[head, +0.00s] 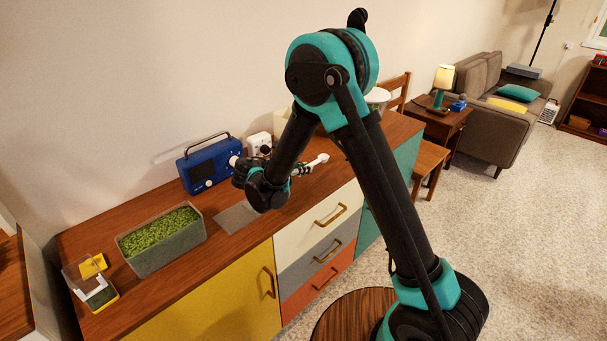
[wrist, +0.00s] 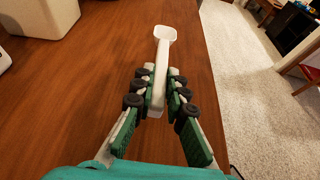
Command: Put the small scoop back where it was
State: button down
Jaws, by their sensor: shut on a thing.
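The small white scoop shows in the wrist view (wrist: 165,34), with its bowl pointing away from me and its handle between my fingers. My gripper (wrist: 160,88) is shut on the handle, with a finger on each side. In the head view, my gripper (head: 300,171) is over the wooden sideboard top (head: 75,245), and the scoop's white end (head: 321,159) sticks out to the right. The scoop appears to be held above the wood, but the height is hard to tell. My arm hides part of the sideboard top.
A blue radio (head: 209,165) and a white device (head: 259,145) stand along the wall. A grey mat (head: 238,217) lies in front of the radio. A planter (head: 165,253) and a small yellow-and-clear box (head: 93,287) are at left. Wood around the scoop is clear.

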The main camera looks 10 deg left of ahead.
jog(key=shift+f, duration=1.15)
jog(key=shift+f, duration=0.1)
jog(key=c, duration=1.5)
grip_release()
jog(key=shift+c, duration=0.2)
jog(key=shift+a, duration=0.1)
jog(key=v, duration=1.2)
